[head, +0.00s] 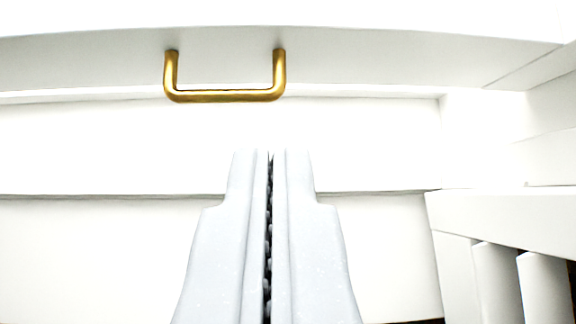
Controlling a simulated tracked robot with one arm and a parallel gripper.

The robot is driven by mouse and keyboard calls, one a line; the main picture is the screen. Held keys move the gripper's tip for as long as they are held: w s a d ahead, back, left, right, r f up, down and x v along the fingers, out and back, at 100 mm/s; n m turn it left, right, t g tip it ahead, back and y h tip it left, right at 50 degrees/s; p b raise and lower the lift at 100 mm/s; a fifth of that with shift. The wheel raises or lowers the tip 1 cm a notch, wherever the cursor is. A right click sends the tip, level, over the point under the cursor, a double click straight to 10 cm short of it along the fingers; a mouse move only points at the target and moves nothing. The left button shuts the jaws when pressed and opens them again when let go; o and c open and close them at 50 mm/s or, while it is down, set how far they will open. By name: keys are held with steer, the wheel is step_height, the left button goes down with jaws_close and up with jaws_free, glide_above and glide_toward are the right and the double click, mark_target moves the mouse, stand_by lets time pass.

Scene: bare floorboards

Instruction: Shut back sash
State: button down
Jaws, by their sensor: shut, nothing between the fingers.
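A white sash rail (360,55) runs across the top of the head view. A brass U-shaped handle (225,96) is fixed to it, left of centre. My gripper (264,152) points up the picture from the bottom centre, with its two pale grey fingers together and nothing between them. The fingertips show below the handle and a little to the right of its middle, apart from it in the picture. How far the tips are from the handle in depth I cannot tell. The rest of the sash is out of view.
A bright white panel (90,145) lies below the rail, with a lower white board (90,255) beneath it. White framing with slats (500,225) stands at the lower right. White side boards (550,140) close off the right. A dark strip shows at the bottom edge.

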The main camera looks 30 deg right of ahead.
mark_target(275, 71)
steer(key=x, duration=0.9)
